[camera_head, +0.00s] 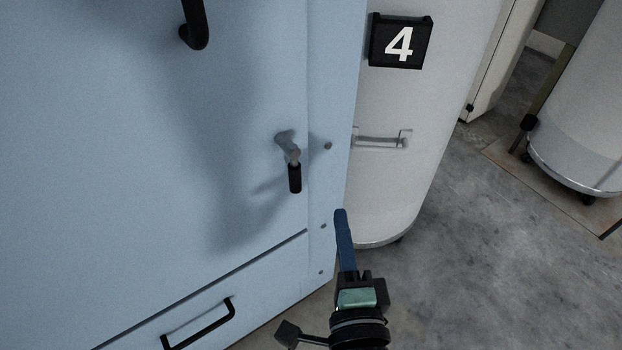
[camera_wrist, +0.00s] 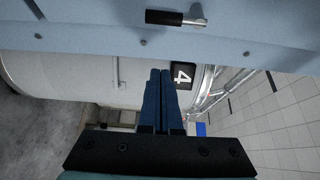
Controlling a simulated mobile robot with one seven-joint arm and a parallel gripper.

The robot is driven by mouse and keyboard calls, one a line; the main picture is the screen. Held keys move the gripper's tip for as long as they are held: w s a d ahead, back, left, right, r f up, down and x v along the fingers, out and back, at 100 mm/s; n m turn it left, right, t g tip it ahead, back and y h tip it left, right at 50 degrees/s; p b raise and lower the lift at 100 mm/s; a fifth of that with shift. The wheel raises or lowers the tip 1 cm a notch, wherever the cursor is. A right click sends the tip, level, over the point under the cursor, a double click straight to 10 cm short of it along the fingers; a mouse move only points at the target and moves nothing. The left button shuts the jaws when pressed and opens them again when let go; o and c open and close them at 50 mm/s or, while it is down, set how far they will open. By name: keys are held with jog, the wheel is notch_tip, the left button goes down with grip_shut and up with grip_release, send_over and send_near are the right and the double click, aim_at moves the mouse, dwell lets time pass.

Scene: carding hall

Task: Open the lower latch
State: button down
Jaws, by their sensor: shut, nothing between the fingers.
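The lower latch (camera_head: 294,176) is a metal lever with a black grip on the right edge of the light blue door (camera_head: 130,130). In the head view its grip hangs down from the metal pivot. The latch also shows at the top of the wrist view (camera_wrist: 172,18), with its grip pointing left. My gripper (camera_head: 340,212) is below and to the right of the latch in the head view, apart from it. Its blue fingers are together and empty; they also show in the wrist view (camera_wrist: 160,75).
A black handle (camera_head: 196,28) is higher on the door, and a drawer with a black handle (camera_head: 200,325) is below it. A white cylinder (camera_head: 425,110) with a black number 4 plate (camera_head: 401,41) stands right of the cabinet. Grey floor (camera_head: 480,250) is open at the right.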

aim_at(293, 147)
jog(key=w+a+p, duration=0.2)
jog(key=w+a, duration=0.2)
jog(key=w, duration=0.4)
jog(key=shift+w+a, duration=0.15)
jog(key=shift+a, duration=0.15)
jog(key=shift+r+p, duration=0.2)
jog(key=shift+p, duration=0.35)
